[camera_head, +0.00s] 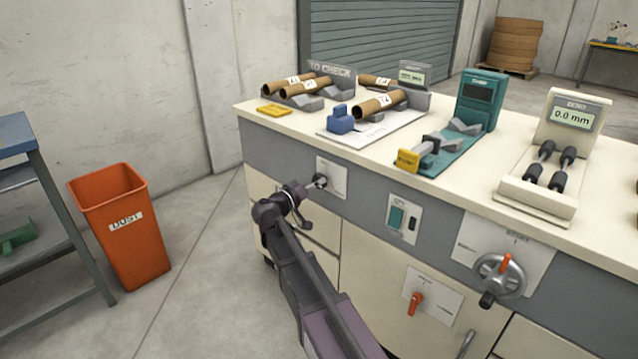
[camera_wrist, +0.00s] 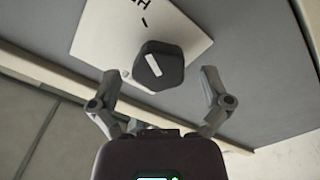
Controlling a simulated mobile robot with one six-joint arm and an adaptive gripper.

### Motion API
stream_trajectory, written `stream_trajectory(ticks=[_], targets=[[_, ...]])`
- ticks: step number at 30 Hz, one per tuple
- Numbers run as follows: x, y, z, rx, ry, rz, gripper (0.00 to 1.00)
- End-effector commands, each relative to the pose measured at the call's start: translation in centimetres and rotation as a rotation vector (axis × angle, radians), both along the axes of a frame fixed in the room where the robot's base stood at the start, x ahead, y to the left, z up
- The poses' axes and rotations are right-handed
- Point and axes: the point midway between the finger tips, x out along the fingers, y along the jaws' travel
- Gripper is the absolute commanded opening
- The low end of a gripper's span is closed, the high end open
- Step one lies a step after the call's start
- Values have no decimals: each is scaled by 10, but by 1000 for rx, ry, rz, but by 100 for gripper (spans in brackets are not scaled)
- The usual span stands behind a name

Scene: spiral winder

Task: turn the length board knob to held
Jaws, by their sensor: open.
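A dark, many-sided knob (camera_head: 321,180) sits on a white plate (camera_head: 334,170) on the grey front panel of the bench, below the white board with the tubes. In the wrist view the knob (camera_wrist: 165,63) has a white pointer mark on its face, and the plate (camera_wrist: 105,28) carries a dark letter and a tick. The rest of the plate's lettering is hidden or too small to read. My gripper (camera_head: 306,188) is open close in front of the knob. In the wrist view its two fingers (camera_wrist: 161,80) are spread, one on either side of the knob, with visible gaps.
To the right on the same front are a green switch (camera_head: 396,217), an orange-handled knob (camera_head: 415,302) and a handwheel (camera_head: 499,275). Tubes, a teal gauge (camera_head: 481,98) and a bend gauge (camera_head: 553,155) stand on top. An orange dust bin (camera_head: 125,245) stands left on open floor.

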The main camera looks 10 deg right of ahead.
Motion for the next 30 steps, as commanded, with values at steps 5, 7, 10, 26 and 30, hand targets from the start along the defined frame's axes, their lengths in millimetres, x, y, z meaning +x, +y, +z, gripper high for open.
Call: stream_trajectory(ticks=[5, 7, 10, 26, 30], targets=[[-16, 22, 0, 0, 0, 3, 98], [-23, 31, 0, 0, 0, 4, 98], [-32, 44, 0, 0, 0, 3, 98], [-57, 80, 0, 0, 0, 1, 98], [-57, 81, 0, 0, 0, 1, 98]])
